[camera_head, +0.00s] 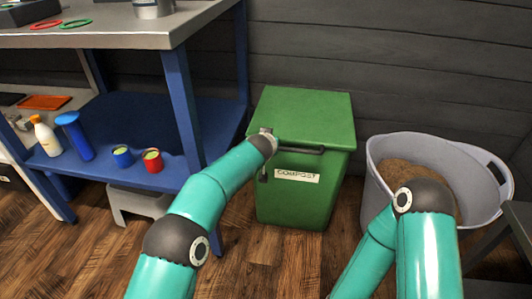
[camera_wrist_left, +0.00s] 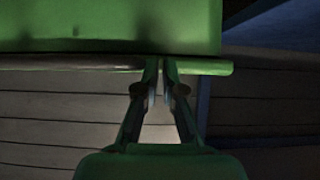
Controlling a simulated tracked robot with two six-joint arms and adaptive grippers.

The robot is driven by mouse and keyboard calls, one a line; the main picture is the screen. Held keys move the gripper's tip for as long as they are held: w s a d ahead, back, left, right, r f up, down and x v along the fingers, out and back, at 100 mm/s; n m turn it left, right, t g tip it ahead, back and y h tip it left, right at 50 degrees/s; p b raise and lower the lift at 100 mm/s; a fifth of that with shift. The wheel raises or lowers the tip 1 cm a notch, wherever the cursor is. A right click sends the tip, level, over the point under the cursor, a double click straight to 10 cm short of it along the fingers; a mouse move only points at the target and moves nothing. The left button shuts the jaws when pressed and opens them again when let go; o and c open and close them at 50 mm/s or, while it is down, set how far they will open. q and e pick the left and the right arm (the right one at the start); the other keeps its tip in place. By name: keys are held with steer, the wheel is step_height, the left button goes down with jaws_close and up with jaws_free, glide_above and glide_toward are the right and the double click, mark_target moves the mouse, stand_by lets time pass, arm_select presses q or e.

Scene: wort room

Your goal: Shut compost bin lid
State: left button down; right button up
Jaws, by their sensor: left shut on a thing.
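The green compost bin (camera_head: 294,210), with a white COMPOST label on its front, stands on the floor against the wall. Its green lid (camera_head: 308,112) lies across the top; I cannot tell whether a small gap is left under it. A bar handle (camera_head: 300,150) runs along the lid's front edge and shows in the left wrist view (camera_wrist_left: 90,62). My left gripper (camera_wrist_left: 160,68) is shut on the handle near its left end in the head view, where my wrist partly hides it. My right arm comes in at the lower right, its gripper out of view.
A grey tub (camera_head: 378,190) of brown grain stands close to the bin's right. A blue-framed bench (camera_head: 130,38) stands at the left, its lower shelf holding a white bottle (camera_head: 46,138) and red and blue cans. A grey step stool (camera_head: 140,204) sits below.

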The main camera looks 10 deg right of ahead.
arm_select(q)
steer(key=s+a+b, duration=0.3)
steer(key=s+b, duration=0.1)
steer(key=s, duration=0.4)
steer(key=shift+s+a+r, duration=0.15)
steer(key=shift+s+a, duration=0.1)
steer(key=shift+s, duration=0.15)
